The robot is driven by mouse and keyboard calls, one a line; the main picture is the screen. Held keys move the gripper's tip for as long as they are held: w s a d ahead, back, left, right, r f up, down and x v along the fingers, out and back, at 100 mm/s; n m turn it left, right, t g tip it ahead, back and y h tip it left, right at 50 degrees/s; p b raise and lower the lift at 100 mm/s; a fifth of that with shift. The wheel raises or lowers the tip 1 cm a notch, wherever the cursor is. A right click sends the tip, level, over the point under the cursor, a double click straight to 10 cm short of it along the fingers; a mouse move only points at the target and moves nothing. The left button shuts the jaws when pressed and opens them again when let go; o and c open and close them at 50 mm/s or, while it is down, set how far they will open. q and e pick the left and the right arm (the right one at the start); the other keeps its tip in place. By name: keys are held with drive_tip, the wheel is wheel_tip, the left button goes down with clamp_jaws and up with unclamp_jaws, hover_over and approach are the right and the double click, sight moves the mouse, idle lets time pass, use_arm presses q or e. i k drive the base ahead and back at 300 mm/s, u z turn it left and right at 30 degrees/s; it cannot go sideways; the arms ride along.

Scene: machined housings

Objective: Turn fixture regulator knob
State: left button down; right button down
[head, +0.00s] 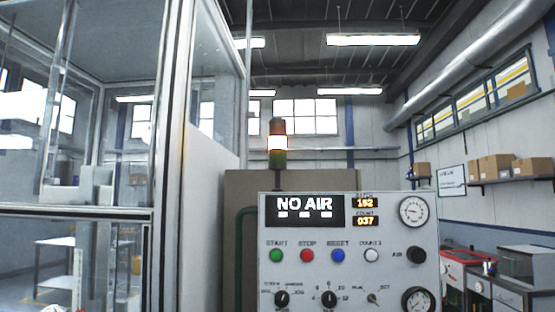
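A grey control panel (350,229) faces me at the lower right of the head view. A round black knob (416,254) marked AIR sits near its right edge, below a white dial gauge (413,210) and above a second gauge (417,300), which the frame cuts off. Two black rotary knobs (281,299), (329,299) and a small selector (371,299) run along the bottom. The display (304,210) reads NO AIR. Neither of my grippers is in view.
Green, red, blue and white buttons (337,256) line the panel. A signal tower (277,141) stands behind it with its middle segment lit. A glazed enclosure (185,150) fills the left. A bench with red and grey equipment (468,258) stands at right; boxes (496,166) sit on a shelf.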

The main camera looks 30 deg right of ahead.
sight(415, 254)
drive_tip(key=u, duration=1.9)
drive_tip(key=i, duration=0.1)
drive_tip(key=z, duration=3.15)
